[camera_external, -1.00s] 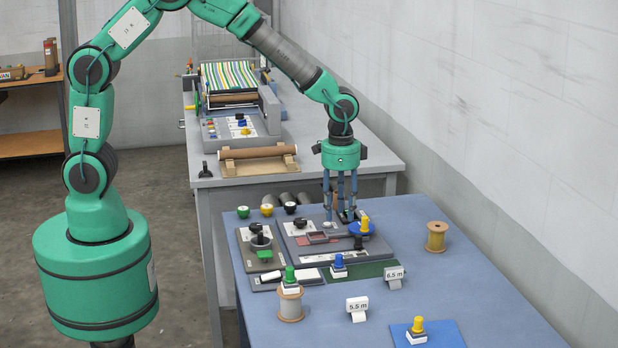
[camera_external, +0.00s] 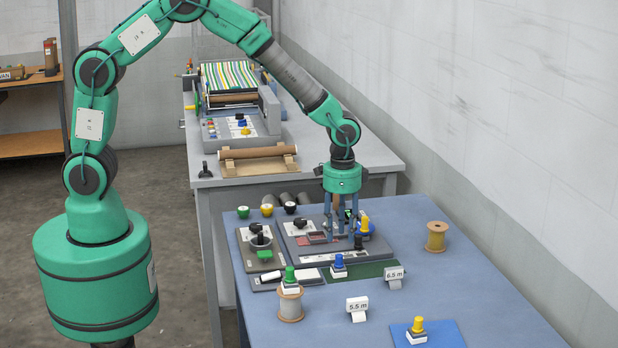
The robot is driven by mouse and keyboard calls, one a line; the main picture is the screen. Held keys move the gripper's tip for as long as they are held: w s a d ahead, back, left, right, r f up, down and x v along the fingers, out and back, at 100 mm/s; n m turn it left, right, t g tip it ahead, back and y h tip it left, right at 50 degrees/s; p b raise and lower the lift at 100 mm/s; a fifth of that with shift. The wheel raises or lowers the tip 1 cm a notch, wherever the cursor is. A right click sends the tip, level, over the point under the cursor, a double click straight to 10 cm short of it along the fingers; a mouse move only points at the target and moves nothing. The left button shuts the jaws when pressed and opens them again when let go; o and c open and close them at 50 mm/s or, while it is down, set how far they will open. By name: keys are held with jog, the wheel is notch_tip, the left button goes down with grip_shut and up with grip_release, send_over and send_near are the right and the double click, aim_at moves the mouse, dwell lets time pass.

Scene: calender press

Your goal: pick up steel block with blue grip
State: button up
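The steel block with the blue grip (camera_external: 338,266) stands upright near the left end of the dark green mat (camera_external: 372,270) on the blue table. My gripper (camera_external: 342,232) points down above the grey panel behind the block, a little to the back of it. Its blue fingers look spread apart, with nothing seen between them. The block is clear of the fingers and fully visible.
A green-grip block (camera_external: 290,279) sits on a spool at the front left. A yellow-grip block (camera_external: 417,330) stands on a blue mat at the front. Another yellow knob (camera_external: 365,222) is close right of my fingers. Paper tags (camera_external: 357,307) and a thread spool (camera_external: 436,237) stand nearby.

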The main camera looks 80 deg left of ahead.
aim_at(340, 254)
jog(key=shift+f, duration=1.7)
jog(key=shift+f+b, duration=0.45)
jog(key=shift+f, duration=2.15)
grip_shut()
